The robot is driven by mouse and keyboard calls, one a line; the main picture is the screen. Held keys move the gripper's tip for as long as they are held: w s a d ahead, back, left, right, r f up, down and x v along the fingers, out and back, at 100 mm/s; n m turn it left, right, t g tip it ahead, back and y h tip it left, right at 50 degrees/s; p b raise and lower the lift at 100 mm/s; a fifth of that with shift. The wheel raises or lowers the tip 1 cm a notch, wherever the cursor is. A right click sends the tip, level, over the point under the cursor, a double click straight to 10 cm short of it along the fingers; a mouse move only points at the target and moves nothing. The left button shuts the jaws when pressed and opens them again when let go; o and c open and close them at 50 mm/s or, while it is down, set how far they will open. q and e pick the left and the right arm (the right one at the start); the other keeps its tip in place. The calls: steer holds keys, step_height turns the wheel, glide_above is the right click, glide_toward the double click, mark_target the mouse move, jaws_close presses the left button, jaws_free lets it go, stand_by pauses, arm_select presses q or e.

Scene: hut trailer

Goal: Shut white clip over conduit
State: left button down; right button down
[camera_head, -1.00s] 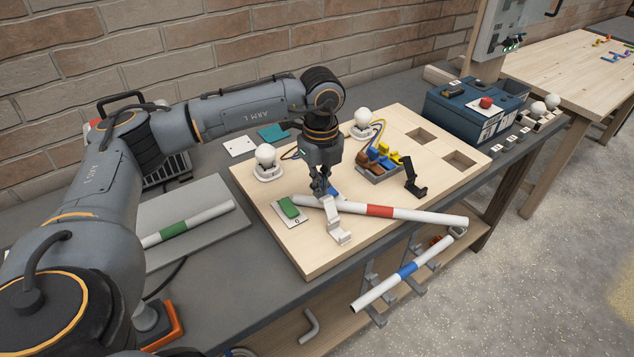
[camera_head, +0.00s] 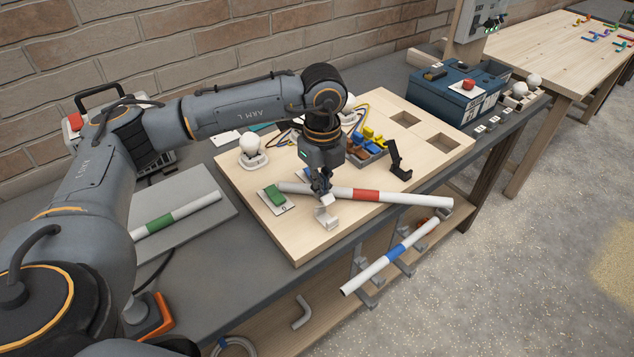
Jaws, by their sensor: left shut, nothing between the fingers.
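The white conduit with a red band (camera_head: 405,198) lies across the front of the wooden board. The white clip (camera_head: 327,219) is at the board's front, on the near side of the conduit. Its near end shows, but my left gripper hides its upper part, so I cannot tell whether it is closed over the conduit. My left gripper (camera_head: 322,193) is shut and empty, pointing down over the conduit beside the clip; I cannot tell whether it touches either. A black clip (camera_head: 397,160) stands open farther right, behind the conduit. My right gripper is not in view.
A green switch (camera_head: 275,195) is left of the clip. A white bulb (camera_head: 252,147) and a tray of coloured parts (camera_head: 366,152) stand behind. A blue-banded conduit (camera_head: 396,251) rests on brackets below the front edge. The board's (camera_head: 290,240) front left is clear.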

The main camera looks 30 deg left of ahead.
arm_select(q)
steer(key=shift+s+d, duration=0.2)
steer(key=shift+d, duration=0.2)
steer(key=shift+w+a+r+p, duration=0.1)
steer(key=shift+r+p, duration=0.65)
steer(key=shift+r, duration=0.55)
steer(key=shift+a+r+p, duration=0.1)
steer(key=shift+r+p, duration=0.65)
steer(key=shift+r, duration=0.5)
steer(key=shift+d, duration=0.15)
steer(key=shift+s+d, duration=0.4)
steer(key=shift+d, duration=0.4)
steer(key=shift+r, duration=0.15)
steer(key=shift+r+p, duration=1.65)
steer(key=shift+r, duration=1.2)
steer(key=shift+f, duration=0.1)
